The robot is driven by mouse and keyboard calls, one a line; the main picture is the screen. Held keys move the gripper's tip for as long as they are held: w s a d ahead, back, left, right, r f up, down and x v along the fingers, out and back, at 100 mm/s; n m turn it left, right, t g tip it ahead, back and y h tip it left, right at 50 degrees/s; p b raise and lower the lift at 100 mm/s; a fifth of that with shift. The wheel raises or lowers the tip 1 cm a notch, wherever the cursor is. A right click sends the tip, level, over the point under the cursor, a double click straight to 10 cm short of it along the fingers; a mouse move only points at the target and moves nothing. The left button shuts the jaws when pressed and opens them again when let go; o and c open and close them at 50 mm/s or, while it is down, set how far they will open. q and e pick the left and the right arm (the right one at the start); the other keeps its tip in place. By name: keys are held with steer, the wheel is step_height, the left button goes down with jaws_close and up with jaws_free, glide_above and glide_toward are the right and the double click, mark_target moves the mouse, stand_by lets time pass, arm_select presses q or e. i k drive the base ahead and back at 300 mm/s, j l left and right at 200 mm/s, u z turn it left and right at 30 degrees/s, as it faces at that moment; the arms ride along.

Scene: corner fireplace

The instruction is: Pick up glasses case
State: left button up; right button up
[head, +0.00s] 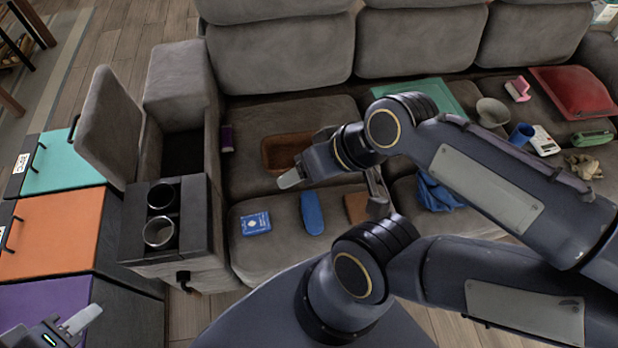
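I cannot tell for sure which thing is the glasses case. A long, rounded blue object (312,213) lies on the front of the left sofa seat, and a green oblong case-like object (592,138) lies on the far right seat. My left gripper (50,328) is at the bottom left corner, partly cut off, its fingers apart and empty, away from the sofa. My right gripper (290,178) hangs over the left sofa seat, up-left of the blue object. One pale fingertip shows; my wrist hides much of the rest.
The cupholder console (189,230) and coloured drawer tops (52,232) stand left.

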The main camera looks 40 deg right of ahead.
mark_target(312, 211)
steer(key=k+l+z, duration=0.15)
steer(key=z, duration=0.3)
steer(key=k+l+z, duration=0.1)
steer(key=l+z, duration=0.15)
steer(key=z, duration=0.25)
